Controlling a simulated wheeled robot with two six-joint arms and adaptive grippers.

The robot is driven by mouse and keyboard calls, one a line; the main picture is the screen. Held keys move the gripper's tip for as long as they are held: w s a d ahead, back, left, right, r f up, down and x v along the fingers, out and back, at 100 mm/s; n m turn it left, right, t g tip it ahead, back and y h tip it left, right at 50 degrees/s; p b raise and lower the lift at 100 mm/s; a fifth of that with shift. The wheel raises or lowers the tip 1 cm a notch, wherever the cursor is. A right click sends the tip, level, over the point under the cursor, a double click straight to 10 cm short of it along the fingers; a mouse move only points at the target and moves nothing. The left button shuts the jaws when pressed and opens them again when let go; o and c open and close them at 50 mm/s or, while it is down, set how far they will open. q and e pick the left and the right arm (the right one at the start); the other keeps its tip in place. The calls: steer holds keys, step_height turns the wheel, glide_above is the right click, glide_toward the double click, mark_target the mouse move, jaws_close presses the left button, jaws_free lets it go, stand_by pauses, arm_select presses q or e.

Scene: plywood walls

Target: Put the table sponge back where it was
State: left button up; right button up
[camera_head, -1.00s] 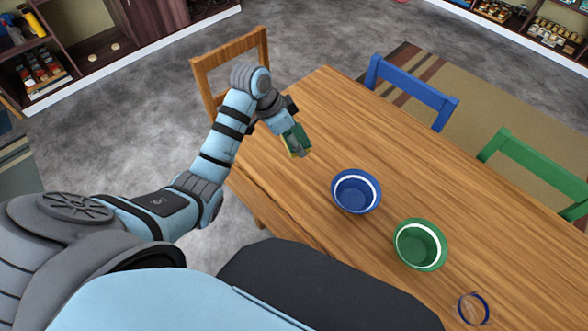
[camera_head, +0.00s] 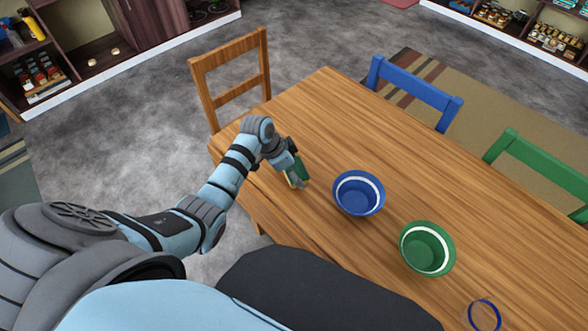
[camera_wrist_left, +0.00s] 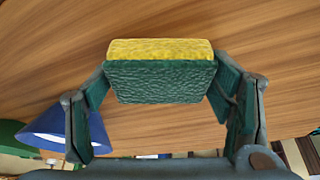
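The sponge (camera_wrist_left: 160,80), yellow on one side and dark green on the other, sits between the two fingers of my left gripper in the left wrist view. Both finger pads appear to press on its ends, so the gripper is shut on it. In the head view, my left gripper (camera_head: 296,180) is over the near left part of the wooden table (camera_head: 330,115), left of the blue bowl. The sponge is mostly hidden there by the fingers. I cannot tell whether it touches the tabletop. My right gripper is out of view.
A blue bowl (camera_head: 358,211) and a green bowl (camera_head: 412,265) stand on the table, with a blue-rimmed clear item (camera_head: 484,316) at the bottom right. A wooden chair (camera_head: 207,95), a blue chair (camera_head: 415,93) and a green chair (camera_head: 540,165) surround it. The far tabletop is clear.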

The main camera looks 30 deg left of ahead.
arm_select(q)
steer(key=shift+o, duration=0.8)
steer(key=shift+r, duration=0.1)
steer(key=p+v, duration=0.3)
steer(key=v, duration=0.9)
steer(key=shift+p, duration=0.3)
